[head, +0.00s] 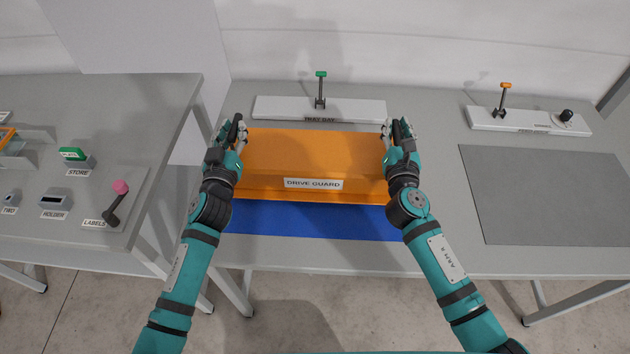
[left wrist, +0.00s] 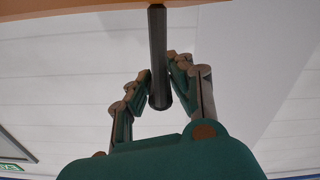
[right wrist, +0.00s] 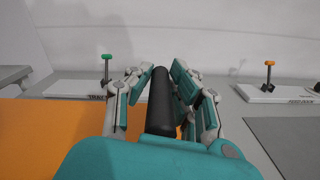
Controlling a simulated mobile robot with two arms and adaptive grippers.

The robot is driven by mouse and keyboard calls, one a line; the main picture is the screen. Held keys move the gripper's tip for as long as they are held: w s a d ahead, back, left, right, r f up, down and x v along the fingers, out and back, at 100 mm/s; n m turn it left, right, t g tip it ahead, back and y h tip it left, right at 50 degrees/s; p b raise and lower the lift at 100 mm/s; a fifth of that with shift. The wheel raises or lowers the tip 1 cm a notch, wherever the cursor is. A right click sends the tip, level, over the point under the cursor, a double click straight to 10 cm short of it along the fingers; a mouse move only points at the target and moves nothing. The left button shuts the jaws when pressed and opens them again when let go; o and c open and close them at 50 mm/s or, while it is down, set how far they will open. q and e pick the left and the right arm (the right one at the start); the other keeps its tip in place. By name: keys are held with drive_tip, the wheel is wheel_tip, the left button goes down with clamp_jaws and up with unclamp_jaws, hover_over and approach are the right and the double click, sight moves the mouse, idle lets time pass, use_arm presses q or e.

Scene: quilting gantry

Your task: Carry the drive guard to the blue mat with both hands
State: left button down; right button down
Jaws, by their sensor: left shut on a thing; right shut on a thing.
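The drive guard (head: 310,160) is a wide orange cover with a white label on its front. It is between my two arms at the middle table, over the blue mat (head: 310,219), whose front strip shows below it. Whether it touches the mat I cannot tell. My left gripper (head: 238,135) is at its left end, shut on a dark bar-shaped handle (left wrist: 158,60). My right gripper (head: 394,135) is at its right end, shut on a similar dark handle (right wrist: 160,103). The rear of the mat is hidden by the guard.
A white base with a green-topped lever (head: 320,88) stands behind the guard. A grey mat (head: 550,195) lies at right, with an orange-knobbed lever (head: 503,100) behind it. A left table carries a green-topped store switch (head: 73,155) and a pink-knobbed lever (head: 117,200).

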use_arm(q)
drive_tip(key=shift+a, duration=0.25)
use_arm(e)
drive_tip(key=shift+d, duration=0.25)
